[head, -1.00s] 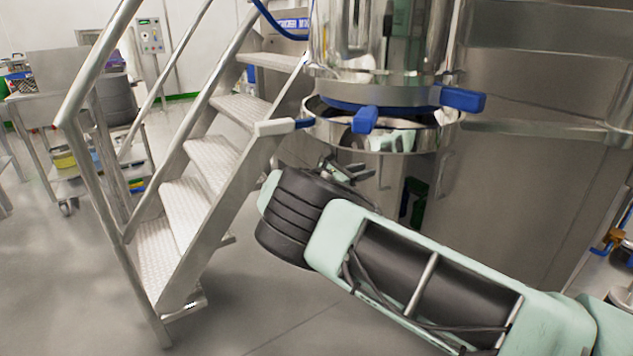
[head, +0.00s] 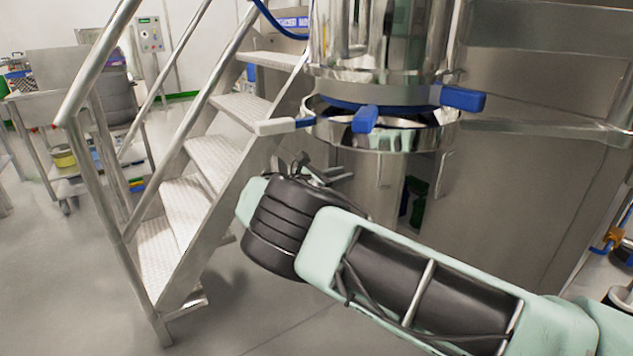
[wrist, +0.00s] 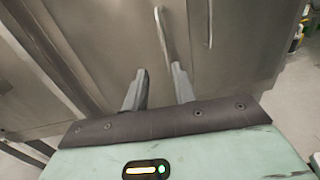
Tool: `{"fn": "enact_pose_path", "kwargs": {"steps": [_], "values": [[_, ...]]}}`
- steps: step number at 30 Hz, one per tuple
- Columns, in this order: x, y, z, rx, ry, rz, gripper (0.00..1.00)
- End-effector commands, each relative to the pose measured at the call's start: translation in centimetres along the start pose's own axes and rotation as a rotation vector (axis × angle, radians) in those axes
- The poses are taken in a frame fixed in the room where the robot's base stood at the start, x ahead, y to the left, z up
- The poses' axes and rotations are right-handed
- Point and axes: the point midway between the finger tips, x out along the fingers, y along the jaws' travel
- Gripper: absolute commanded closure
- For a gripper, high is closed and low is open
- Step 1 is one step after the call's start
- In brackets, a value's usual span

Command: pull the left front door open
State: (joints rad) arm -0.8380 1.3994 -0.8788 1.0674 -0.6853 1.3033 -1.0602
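In the wrist view a brushed steel door front (wrist: 100,35) fills most of the picture. A slim upright bar handle (wrist: 163,38) stands out from it. My gripper (wrist: 158,77) is open and empty, its two grey fingers apart and pointing at the door. In the head view my gripper (head: 318,171) is partly hidden behind my wrist, below the steel vessel's clamp ring. Which door leaf the handle belongs to is unclear.
A steel staircase (head: 200,165) with handrails stands close left of my gripper. The steel vessel (head: 385,45) with blue-handled clamps (head: 463,99) hangs just above it. A loaded cart (head: 75,160) stands at the far left. Floor is clear at the lower left.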

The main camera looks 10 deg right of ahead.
Motion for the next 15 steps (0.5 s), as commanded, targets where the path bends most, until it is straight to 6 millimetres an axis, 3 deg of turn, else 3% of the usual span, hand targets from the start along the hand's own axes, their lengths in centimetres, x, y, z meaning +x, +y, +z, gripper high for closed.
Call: {"fn": "enact_pose_path", "kwargs": {"steps": [15], "values": [[-3.5,0.2,-0.1,-0.001,0.001,0.002,0.73]]}}
